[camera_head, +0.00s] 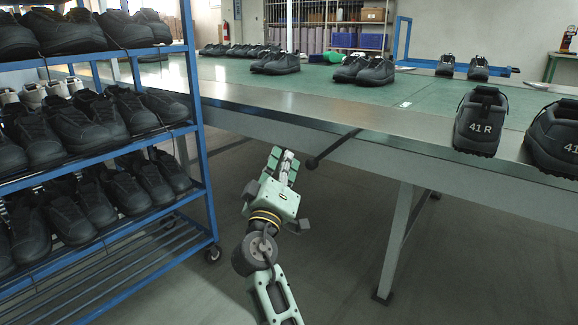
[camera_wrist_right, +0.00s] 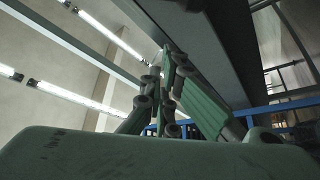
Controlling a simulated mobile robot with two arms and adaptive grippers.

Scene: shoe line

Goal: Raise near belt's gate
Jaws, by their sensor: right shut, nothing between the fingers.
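My right gripper (camera_head: 284,163) is shut and empty, pointing up below the near edge of the belt table (camera_head: 240,112). A dark lever (camera_head: 336,146) with a round knob sticks out from under that edge. Its knob is just right of my fingertips, with a small gap. A low blue bar (camera_head: 490,70) crosses the green belt at the back right, and a blue upright frame (camera_head: 402,40) stands beyond; I cannot tell which is the gate. My left gripper is not in view.
A blue rack (camera_head: 203,150) of black shoes stands close on the left. Black shoes sit on the belt, including one marked 41 R (camera_head: 481,125) near the front edge. A table leg (camera_head: 400,240) stands right of my arm.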

